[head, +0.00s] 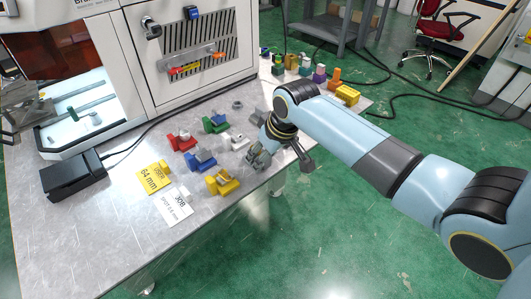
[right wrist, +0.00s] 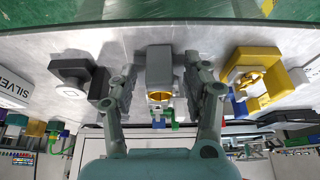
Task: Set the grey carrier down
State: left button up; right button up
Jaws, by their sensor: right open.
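The grey carrier (right wrist: 158,66) sits on the metal table between the spread fingers of my right gripper (right wrist: 161,84) in the right wrist view. It has a grey block with a round, yellow-lined opening at its near end. The fingers stand on both sides of it; whether either one touches it is hard to tell. In the head view my right gripper (head: 281,159) is low at the table's right edge, and I cannot clearly separate the carrier from the fingers there. My left gripper is not in view.
A yellow carrier (right wrist: 262,92) and a dark grey block (right wrist: 78,74) flank the gripper. Red (head: 182,141), green (head: 214,123) and yellow (head: 222,183) pieces stand on the table, beside a yellow card (head: 152,178) and a white card (head: 174,205). A machine (head: 190,50) stands behind.

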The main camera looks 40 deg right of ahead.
jog(key=p+v, duration=0.1)
jog(key=v, duration=1.1)
jog(key=s+d+f+m+g, duration=0.1)
jog(key=s+f, duration=0.3)
jog(key=f, duration=0.4)
jog(key=s+d+f+h, duration=0.1)
jog(key=s+f, duration=0.3)
jog(key=f, duration=0.5)
jog(key=s+d+f+m+g, duration=0.1)
jog(key=s+f, duration=0.4)
jog(key=f, duration=0.3)
jog(key=s+a+f, duration=0.1)
jog(key=s+f, duration=0.3)
jog(key=s, duration=0.4)
jog(key=s+a+f, duration=0.1)
jog(key=s+f, duration=0.4)
jog(key=s, duration=0.4)
jog(key=s+a+f+n+g, duration=0.1)
jog(key=s+f, duration=0.3)
jog(key=s, duration=0.5)
jog(key=shift+a+f, duration=0.15)
jog(key=shift+f, duration=0.25)
notch_tip(320, 180, down, 12)
jog(key=s+b, duration=0.1)
jog(key=b, duration=1)
jog(key=shift+r+g, duration=0.25)
jog(key=shift+g, duration=0.05)
